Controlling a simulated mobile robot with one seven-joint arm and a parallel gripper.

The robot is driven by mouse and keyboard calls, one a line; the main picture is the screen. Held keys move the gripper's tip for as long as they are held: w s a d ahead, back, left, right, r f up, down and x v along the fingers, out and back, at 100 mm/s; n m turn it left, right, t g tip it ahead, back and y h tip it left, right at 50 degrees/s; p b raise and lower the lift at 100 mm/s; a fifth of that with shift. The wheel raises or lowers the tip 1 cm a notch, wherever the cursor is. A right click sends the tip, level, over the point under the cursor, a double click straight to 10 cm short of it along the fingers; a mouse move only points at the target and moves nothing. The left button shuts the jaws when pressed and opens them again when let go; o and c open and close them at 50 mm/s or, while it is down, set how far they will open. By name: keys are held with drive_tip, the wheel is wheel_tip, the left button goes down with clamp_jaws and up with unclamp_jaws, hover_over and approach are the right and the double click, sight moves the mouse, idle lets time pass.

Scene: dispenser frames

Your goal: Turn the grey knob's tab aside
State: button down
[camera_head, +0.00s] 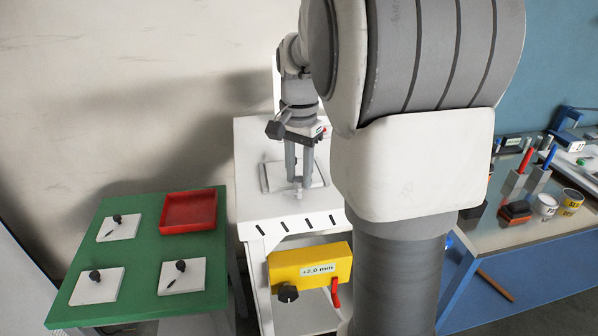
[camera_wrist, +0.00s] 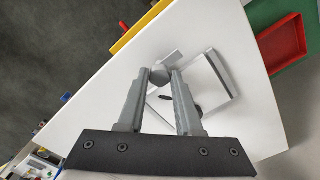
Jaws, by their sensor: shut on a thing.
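The grey knob (camera_wrist: 159,76) with its flat tab (camera_wrist: 170,59) shows in the wrist view, between my fingertips. My gripper (camera_wrist: 160,72) is shut on the knob; the tab sticks out past the fingertips, up and to the right. In the head view my gripper (camera_head: 299,183) reaches down over the white table, and its fingers mostly hide the knob. A pale plate with a grey edge (camera_wrist: 222,72) lies on the table under the fingers. A small dark part (camera_wrist: 197,108) shows beside my right finger, partly hidden.
A yellow box (camera_head: 312,266) marked "+2.0 mm", with a black knob and red lever, is at the white table's front (camera_head: 255,150). The green table (camera_head: 135,270) at left holds a red tray (camera_head: 188,226) and white plates with black knobs. A cluttered bench (camera_head: 540,225) stands at right.

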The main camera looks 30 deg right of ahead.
sight(299, 179)
drive_tip(key=c, duration=0.6)
unclamp_jaws()
wheel_tip(299, 179, up, 18)
drive_tip(key=shift+f+p, duration=0.25)
drive_tip(key=shift+p, duration=0.4)
